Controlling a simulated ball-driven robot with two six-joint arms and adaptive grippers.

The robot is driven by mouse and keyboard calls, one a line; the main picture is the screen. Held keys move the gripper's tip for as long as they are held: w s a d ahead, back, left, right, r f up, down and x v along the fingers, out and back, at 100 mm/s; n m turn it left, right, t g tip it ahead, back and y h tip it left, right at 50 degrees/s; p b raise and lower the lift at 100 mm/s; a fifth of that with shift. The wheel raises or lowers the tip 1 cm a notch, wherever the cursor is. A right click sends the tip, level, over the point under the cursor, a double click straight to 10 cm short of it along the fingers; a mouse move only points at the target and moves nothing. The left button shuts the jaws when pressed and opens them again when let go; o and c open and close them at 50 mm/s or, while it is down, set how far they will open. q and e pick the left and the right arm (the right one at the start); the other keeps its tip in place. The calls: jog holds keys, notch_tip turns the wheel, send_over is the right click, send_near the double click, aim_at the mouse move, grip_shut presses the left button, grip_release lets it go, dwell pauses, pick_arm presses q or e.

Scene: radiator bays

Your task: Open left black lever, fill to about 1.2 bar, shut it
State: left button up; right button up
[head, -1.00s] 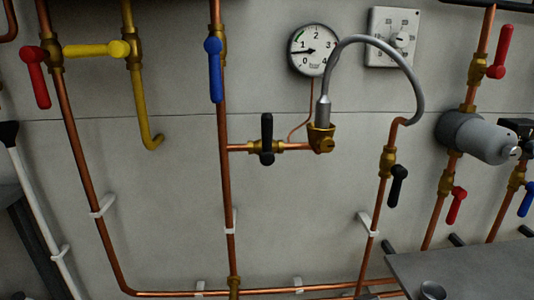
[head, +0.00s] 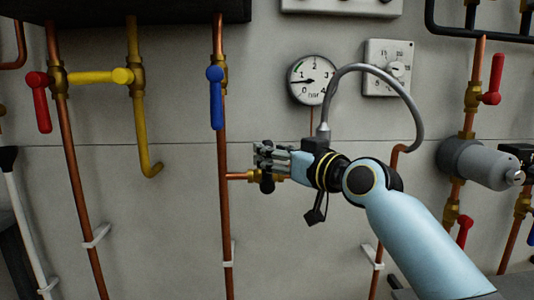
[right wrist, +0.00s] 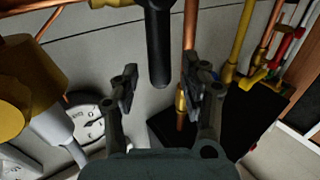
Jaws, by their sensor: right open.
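The left black lever (right wrist: 159,45) stands across its horizontal copper branch pipe (head: 236,176). In the right wrist view it hangs between my right gripper's spread fingers (right wrist: 163,88), with a gap to each side. In the head view my right gripper (head: 262,160) covers most of the lever. It is open. The round white gauge (head: 312,80) has its needle pointing left, just below the 1; it also shows in the right wrist view (right wrist: 90,127). A grey hose (head: 405,90) arches beside it. The other black lever is hidden behind my right arm. My left gripper is not in view.
A blue lever (head: 215,98) hangs on the vertical pipe up and left of the gripper. A red lever (head: 40,105) and a yellow lever (head: 98,76) are farther left. A white dial box (head: 387,68) and grey cylinder (head: 480,163) are to the right.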

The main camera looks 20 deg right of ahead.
jog(key=shift+x, duration=1.25)
grip_shut()
jog(key=shift+w+f, duration=0.15)
jog(key=shift+f, duration=0.05)
